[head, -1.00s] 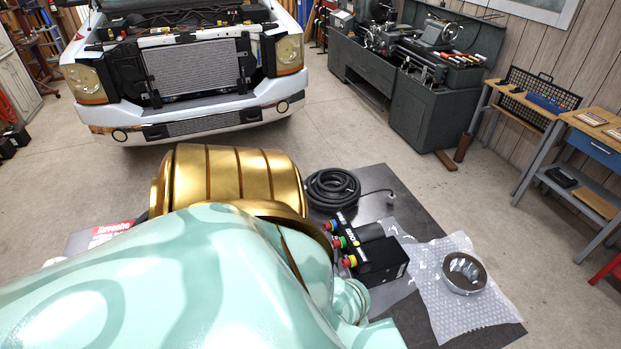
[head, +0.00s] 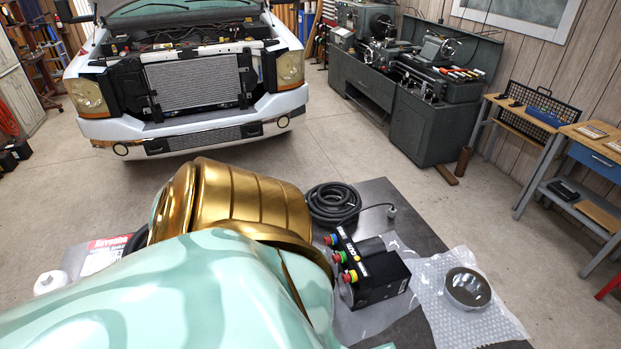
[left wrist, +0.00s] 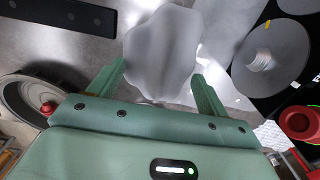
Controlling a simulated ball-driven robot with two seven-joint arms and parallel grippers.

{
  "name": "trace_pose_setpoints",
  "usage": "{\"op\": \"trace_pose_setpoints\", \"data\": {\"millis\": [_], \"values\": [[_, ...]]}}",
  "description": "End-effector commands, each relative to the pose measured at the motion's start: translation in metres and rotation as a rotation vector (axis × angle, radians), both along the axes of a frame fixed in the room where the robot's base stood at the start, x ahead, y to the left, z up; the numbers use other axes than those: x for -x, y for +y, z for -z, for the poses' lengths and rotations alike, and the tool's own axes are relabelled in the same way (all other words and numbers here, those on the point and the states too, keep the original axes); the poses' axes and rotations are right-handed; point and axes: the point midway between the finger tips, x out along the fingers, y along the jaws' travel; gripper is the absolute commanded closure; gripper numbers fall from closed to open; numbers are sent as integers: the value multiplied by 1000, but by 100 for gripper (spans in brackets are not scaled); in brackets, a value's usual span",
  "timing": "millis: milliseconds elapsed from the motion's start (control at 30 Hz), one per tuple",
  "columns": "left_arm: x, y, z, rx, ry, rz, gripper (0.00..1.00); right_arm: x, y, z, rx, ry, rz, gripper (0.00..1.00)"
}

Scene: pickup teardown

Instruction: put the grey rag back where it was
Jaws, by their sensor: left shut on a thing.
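The grey rag (left wrist: 160,48) is a pale, softly creased piece in the left wrist view. My left gripper (left wrist: 160,92) is shut on it, with a green finger at each side of the rag. Behind the rag is a grey, partly shiny surface; I cannot tell whether the rag touches it. In the head view my own large gold and mint arm blocks the middle foreground, so the left gripper and the rag are hidden there. My right gripper is in neither view.
A dark mat (head: 385,195) holds a coiled black hose (head: 333,203), a black control box (head: 372,275) with coloured buttons, and bubble wrap (head: 445,315) under a round metal part (head: 467,287). A white bottle (head: 50,282) stands left. The truck (head: 190,85) is behind; floor between is clear.

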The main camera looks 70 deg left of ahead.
Motion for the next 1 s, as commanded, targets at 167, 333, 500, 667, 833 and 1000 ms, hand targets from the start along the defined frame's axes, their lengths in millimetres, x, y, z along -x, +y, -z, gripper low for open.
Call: {"op": "trace_pose_setpoints", "data": {"millis": [167, 333, 500, 667, 833, 1000], "values": [[-4, 11, 15, 0, -1, -2, 41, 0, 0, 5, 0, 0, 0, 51], [-4, 11, 41, 1, 0, -1, 41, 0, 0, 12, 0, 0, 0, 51], [-4, 11, 44, -1, 0, 4, 41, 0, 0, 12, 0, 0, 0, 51], [-4, 11, 44, -1, 0, 4, 41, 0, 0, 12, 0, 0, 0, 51], [-4, 11, 46, -1, 0, 3, 1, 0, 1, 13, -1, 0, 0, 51], [-4, 11, 46, -1, 0, 3, 1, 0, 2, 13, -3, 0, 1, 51]]}}
